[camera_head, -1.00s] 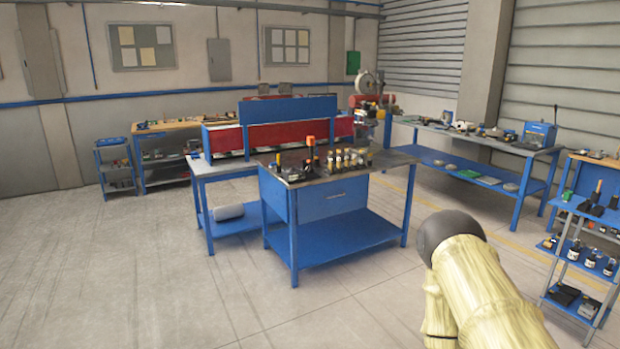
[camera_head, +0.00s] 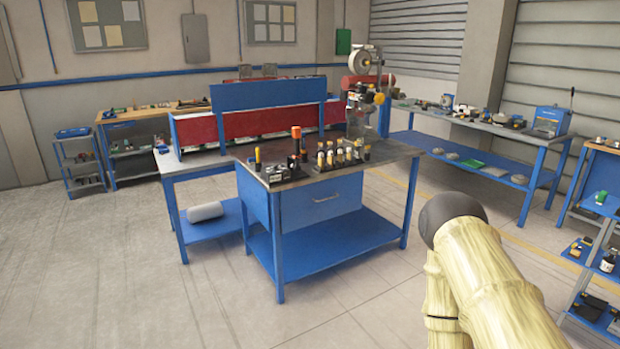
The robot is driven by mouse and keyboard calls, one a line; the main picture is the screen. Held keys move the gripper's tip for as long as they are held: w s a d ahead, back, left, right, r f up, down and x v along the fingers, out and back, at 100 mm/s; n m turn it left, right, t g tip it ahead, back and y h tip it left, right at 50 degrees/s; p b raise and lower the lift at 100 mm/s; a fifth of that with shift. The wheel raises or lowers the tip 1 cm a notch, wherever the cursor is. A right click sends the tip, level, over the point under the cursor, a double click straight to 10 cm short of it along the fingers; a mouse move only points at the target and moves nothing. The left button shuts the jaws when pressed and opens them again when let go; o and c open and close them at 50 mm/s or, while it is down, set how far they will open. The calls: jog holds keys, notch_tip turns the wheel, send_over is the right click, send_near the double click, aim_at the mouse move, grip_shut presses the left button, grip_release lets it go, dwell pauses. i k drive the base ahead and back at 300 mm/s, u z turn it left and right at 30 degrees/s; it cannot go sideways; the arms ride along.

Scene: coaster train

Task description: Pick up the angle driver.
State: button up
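I cannot pick out the angle driver for certain at this distance. Tools stand on the blue workbench (camera_head: 400,150) ahead of me. Among them are an upright orange-and-black tool (camera_head: 296,142), a yellow-topped tool (camera_head: 258,158), a dark low item (camera_head: 279,173) and a rack of several yellow-and-black bottles or handles (camera_head: 342,155). My pale, ribbed arm with a dark round end shows at the lower right, apart from the bench. My gripper's fingers do not show.
A blue bench with a red-and-blue panel (camera_head: 262,97) stands behind the workbench. A long blue table (camera_head: 555,150) is at the back right, and blue shelves (camera_head: 605,208) stand at the right edge. Open concrete floor (camera_head: 110,270) lies to the left and in front.

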aim_at(296, 130)
jog(key=u, duration=0.2)
jog(key=i, duration=1.8)
jog(key=u, duration=0.55)
jog(key=i, duration=0.95)
jog(key=u, duration=0.15)
